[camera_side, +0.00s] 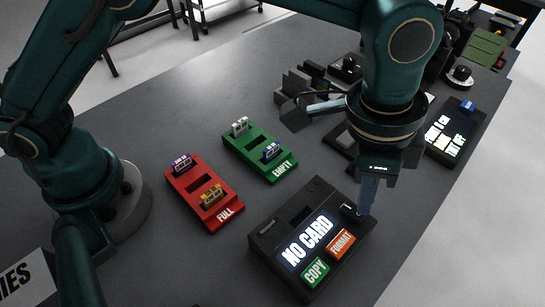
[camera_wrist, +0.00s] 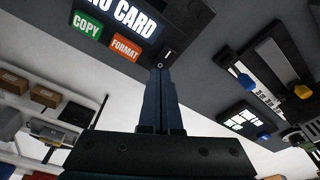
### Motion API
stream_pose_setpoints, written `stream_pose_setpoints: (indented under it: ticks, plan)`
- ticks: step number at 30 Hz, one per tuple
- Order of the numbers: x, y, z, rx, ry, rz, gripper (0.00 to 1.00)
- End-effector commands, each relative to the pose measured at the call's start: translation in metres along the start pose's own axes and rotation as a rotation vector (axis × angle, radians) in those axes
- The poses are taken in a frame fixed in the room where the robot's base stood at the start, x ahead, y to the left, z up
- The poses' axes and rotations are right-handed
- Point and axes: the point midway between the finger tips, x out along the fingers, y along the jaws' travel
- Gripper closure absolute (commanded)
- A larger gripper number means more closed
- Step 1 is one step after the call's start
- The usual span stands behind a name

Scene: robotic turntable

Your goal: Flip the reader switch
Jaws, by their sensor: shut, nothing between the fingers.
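The reader (camera_side: 262,237) is a black box at the front middle of the table. Its lit display (camera_side: 307,240) says NO CARD, with a green COPY button (camera_side: 315,271) and an orange FORMAT button (camera_side: 341,244) beside it. A small dark switch (camera_side: 349,209) with a white mark sits at its right corner; it also shows in the wrist view (camera_wrist: 168,53). My gripper (camera_side: 363,212) points down, shut and empty, its fingertips right by the switch. In the wrist view the fingertips (camera_wrist: 160,68) are just below the switch; I cannot tell whether they touch it.
A red FULL tray (camera_side: 226,197) and a green EMPTY tray (camera_side: 251,155) hold small cards left of the reader. A dark device with a lit screen and blue knob (camera_side: 468,106) stands at the right. Dark equipment (camera_side: 295,93) stands behind my gripper.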

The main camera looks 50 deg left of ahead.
Motion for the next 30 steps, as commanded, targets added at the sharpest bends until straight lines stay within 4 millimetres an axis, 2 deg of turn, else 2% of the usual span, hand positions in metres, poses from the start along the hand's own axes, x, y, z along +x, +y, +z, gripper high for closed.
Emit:
stream_pose_setpoints:
  ticks: [30]
  plan:
    - [0.015,0.000,0.002,0.000,-0.001,0.000,1.00]
